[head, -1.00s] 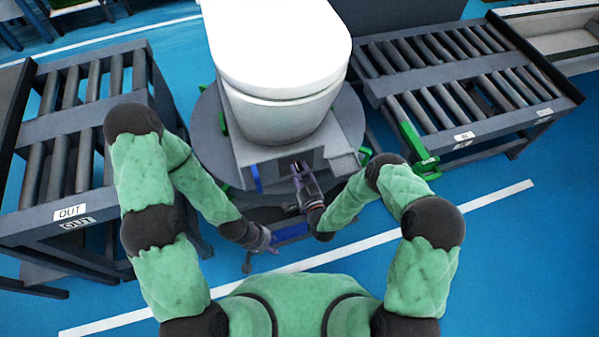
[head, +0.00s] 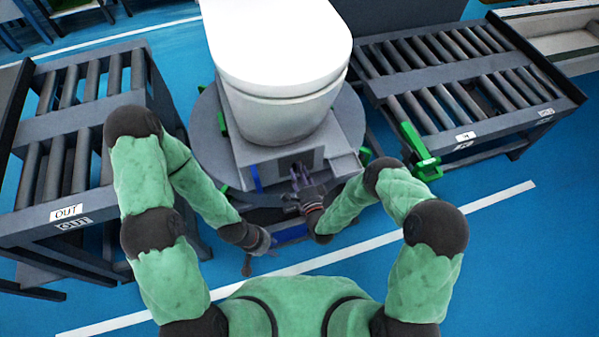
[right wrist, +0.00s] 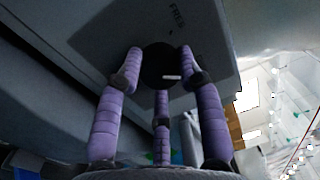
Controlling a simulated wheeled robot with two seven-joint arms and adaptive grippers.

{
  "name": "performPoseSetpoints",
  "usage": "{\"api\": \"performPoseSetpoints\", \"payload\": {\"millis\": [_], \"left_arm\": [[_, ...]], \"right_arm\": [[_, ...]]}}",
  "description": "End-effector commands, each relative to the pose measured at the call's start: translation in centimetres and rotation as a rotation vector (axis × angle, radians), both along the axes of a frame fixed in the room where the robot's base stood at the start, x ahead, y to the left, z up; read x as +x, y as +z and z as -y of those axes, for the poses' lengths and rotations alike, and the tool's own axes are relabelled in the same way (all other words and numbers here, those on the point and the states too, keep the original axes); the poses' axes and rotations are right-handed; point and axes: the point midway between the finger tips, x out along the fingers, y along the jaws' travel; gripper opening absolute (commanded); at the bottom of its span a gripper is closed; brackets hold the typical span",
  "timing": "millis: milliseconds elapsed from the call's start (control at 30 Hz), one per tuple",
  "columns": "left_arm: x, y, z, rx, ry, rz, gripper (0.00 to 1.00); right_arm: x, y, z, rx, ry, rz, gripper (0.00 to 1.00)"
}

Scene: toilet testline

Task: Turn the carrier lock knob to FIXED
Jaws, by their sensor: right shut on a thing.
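The carrier lock knob (right wrist: 158,58) is a dark round knob with a short white mark, on the grey panel (right wrist: 85,25) of the carrier. A label that seems to read FREE (right wrist: 177,14) is beside it. My right gripper (right wrist: 160,72) is shut on the knob, its purple fingers around it. In the head view my right gripper (head: 300,178) is at the carrier's front face, where its fingers hide the knob. A FIXED label cannot be made out. My left gripper (head: 262,244) hangs below and left of it, apart from the carrier front; its finger opening is too small to tell.
A white toilet (head: 280,60) stands on the carrier (head: 345,125) above the knob. Roller conveyors stand at the left (head: 70,130) and right (head: 460,80). A green lever-like part (head: 415,150) is on the right conveyor's near corner. Blue floor is open at the lower right.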

Motion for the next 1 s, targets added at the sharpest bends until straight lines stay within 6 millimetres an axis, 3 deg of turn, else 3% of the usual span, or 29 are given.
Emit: {"api": "performPoseSetpoints", "payload": {"millis": [300,800,833,900,1000], "left_arm": [[0.01,-0.14,0.00,0.000,0.000,0.000,0.40],[-0.01,-0.15,0.00,0.000,0.000,0.000,0.40],[0.00,-0.15,0.00,0.000,0.000,0.000,0.40],[0.00,-0.15,0.00,0.000,0.000,0.000,0.40],[0.00,-0.15,0.00,0.000,0.000,0.000,0.40]], "right_arm": [[0.47,0.29,0.26,0.104,-0.008,-0.024,0.04],[0.46,0.26,0.24,0.122,-0.007,-0.031,0.04],[0.46,0.26,0.24,0.122,-0.007,-0.031,0.40],[0.43,0.24,0.22,0.122,-0.006,-0.031,0.60],[0.31,0.16,0.15,0.122,-0.005,-0.034,0.61]]}}
